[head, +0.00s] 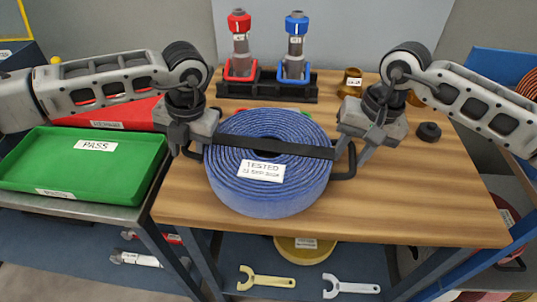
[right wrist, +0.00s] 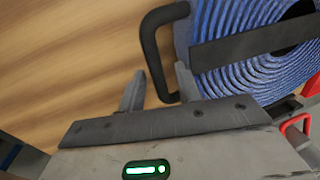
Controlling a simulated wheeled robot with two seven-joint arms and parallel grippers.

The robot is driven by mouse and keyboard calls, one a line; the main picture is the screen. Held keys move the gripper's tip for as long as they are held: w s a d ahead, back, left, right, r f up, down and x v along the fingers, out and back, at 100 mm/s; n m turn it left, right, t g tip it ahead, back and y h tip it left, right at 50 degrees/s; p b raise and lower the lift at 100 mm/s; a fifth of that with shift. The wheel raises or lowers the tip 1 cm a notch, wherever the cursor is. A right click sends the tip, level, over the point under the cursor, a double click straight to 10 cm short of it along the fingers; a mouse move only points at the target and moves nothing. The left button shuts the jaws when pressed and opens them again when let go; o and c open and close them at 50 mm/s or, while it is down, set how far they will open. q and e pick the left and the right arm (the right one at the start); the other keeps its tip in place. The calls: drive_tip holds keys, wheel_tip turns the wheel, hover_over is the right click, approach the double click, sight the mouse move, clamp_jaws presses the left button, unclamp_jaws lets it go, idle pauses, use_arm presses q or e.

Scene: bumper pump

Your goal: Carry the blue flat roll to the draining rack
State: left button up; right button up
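The blue flat roll (head: 270,190) lies flat on the wooden table, with a black strap (head: 275,147) across it and a white "TESTED" label. A black handle loop sticks out on each side; the right one (head: 347,165) also shows in the right wrist view (right wrist: 150,45). My right gripper (head: 355,155) is open, and its fingers (right wrist: 160,70) stand apart with part of that handle between them. My left gripper (head: 190,150) is at the left handle, its fingers apart; the handle is mostly hidden there. I cannot identify the draining rack for certain.
A black holder (head: 265,90) with red and blue couplings stands at the table's back. A brass fitting (head: 352,80) and a black cap (head: 429,131) are at right. A green PASS tray (head: 80,190) stands left. A blue frame (head: 490,65) with coiled hose is at right.

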use_arm(q)
clamp_jaws()
use_arm(e)
clamp_jaws()
idle(1.2)
